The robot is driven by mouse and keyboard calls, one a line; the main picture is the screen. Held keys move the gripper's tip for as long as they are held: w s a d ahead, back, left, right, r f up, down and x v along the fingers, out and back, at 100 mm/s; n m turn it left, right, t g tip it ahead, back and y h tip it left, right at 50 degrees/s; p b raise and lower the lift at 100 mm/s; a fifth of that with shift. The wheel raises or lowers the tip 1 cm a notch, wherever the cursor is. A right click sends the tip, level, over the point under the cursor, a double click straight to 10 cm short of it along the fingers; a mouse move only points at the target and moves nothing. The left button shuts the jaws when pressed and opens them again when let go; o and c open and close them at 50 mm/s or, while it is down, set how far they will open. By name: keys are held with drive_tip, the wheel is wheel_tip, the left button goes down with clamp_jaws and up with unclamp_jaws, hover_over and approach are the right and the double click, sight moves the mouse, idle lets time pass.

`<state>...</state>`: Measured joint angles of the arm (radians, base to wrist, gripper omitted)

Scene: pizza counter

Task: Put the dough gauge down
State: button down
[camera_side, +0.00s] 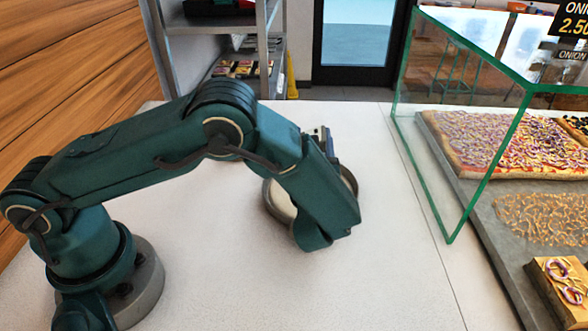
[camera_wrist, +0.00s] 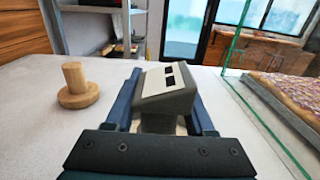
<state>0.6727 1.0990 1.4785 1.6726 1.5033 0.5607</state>
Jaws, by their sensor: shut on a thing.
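The dough gauge (camera_wrist: 170,103) is a dark grey block with a sloping pale face and two small dark windows. In the wrist view it sits between the two blue fingers of my gripper (camera_wrist: 163,92), which is shut on it. The gauge's lower end is hidden by the gripper body, so I cannot tell whether it touches the counter. In the side view my forearm hides most of the gripper (camera_side: 326,140), and I cannot make out the gauge there.
A wooden press with an upright handle (camera_wrist: 77,88) stands on the white counter (camera_side: 390,275), left of the gripper. A round, dark-rimmed pale thing (camera_side: 281,203) is partly hidden behind my arm. A glass guard (camera_side: 435,165) and pizza tray (camera_side: 470,200) border the right. The front counter is clear.

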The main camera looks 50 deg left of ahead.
drive_tip(key=shift+f, duration=0.25)
drive_tip(key=shift+f, duration=0.3)
drive_tip(key=shift+c, duration=1.3)
unclamp_jaws()
